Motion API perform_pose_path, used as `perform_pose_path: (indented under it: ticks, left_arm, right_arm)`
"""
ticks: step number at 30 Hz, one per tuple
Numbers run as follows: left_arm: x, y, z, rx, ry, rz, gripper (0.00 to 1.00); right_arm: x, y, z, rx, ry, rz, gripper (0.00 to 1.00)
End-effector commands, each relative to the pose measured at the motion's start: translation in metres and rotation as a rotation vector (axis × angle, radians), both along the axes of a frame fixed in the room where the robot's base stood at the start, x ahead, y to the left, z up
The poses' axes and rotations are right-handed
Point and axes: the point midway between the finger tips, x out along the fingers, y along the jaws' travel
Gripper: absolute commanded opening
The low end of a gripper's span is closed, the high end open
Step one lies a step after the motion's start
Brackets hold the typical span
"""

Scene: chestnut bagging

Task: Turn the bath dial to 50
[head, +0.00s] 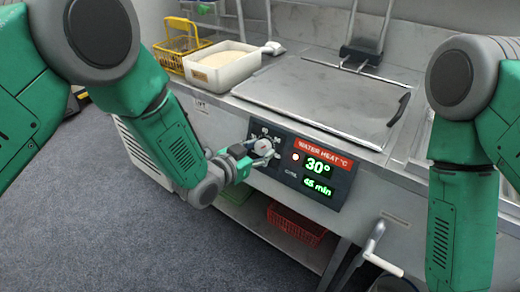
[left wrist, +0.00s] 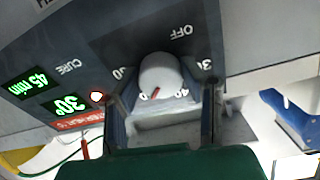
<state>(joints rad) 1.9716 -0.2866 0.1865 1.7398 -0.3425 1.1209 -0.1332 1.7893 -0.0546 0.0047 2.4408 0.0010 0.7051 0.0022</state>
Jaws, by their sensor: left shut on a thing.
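The bath dial (head: 264,147) is a pale round knob on the dark control panel (head: 335,190) at the front of the steel counter. The panel's green display (head: 318,166) reads 30° and 45 min under a red WATER HEAT strip. My left gripper (head: 250,156) is at the dial, shut on it. In the left wrist view the dial (left wrist: 160,74) sits between the two fingers (left wrist: 165,105), with a small red mark on it. An OFF label shows above it; some scale numbers are partly hidden by the fingers. My right arm shows at the right, its gripper out of frame.
A flat steel lid (head: 325,95) with a dark handle covers the counter top. A white tub of pale grain (head: 222,70) and a yellow basket (head: 180,45) stand at the back left. A red basket (head: 295,222) sits on the shelf below. A crank handle (head: 380,262) sticks out lower right.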

Motion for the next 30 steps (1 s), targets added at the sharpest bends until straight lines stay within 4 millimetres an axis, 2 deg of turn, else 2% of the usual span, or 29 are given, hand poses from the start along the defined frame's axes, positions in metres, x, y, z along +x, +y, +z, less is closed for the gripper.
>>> perform_pose_path:
  ticks: [1,10,11,12,13,23,26,30]
  left_arm:
    - [-0.005,0.000,-0.008,0.011,0.017,-0.005,0.07]
    - [-0.005,0.000,-0.008,0.010,0.018,-0.005,0.07]
    - [-0.005,0.000,-0.008,0.010,0.018,-0.005,0.39]
    - [-0.005,0.000,-0.008,0.010,0.018,-0.005,0.53]
    - [-0.005,0.000,-0.007,0.009,0.016,-0.005,0.56]
    - [-0.004,0.001,-0.002,0.006,0.006,-0.002,0.56]
    - [-0.010,0.007,0.001,0.005,0.005,-0.001,0.56]
    - [-0.029,0.022,0.006,0.005,0.009,0.000,0.56]
  right_arm:
    - [0.000,0.000,0.000,0.000,0.000,0.000,0.00]
    - [0.000,0.000,0.000,0.000,0.000,0.000,0.00]
    - [0.000,0.000,0.000,0.000,0.000,0.000,0.00]
    - [0.000,0.000,0.000,0.000,0.000,0.000,0.00]
    - [0.000,0.000,0.000,0.000,0.000,0.000,0.00]
    - [-0.002,0.000,0.000,0.000,-0.002,0.000,0.00]
    - [-0.002,0.000,0.000,0.000,-0.002,0.000,0.00]
    - [-0.002,0.000,0.001,0.000,-0.003,0.000,0.00]
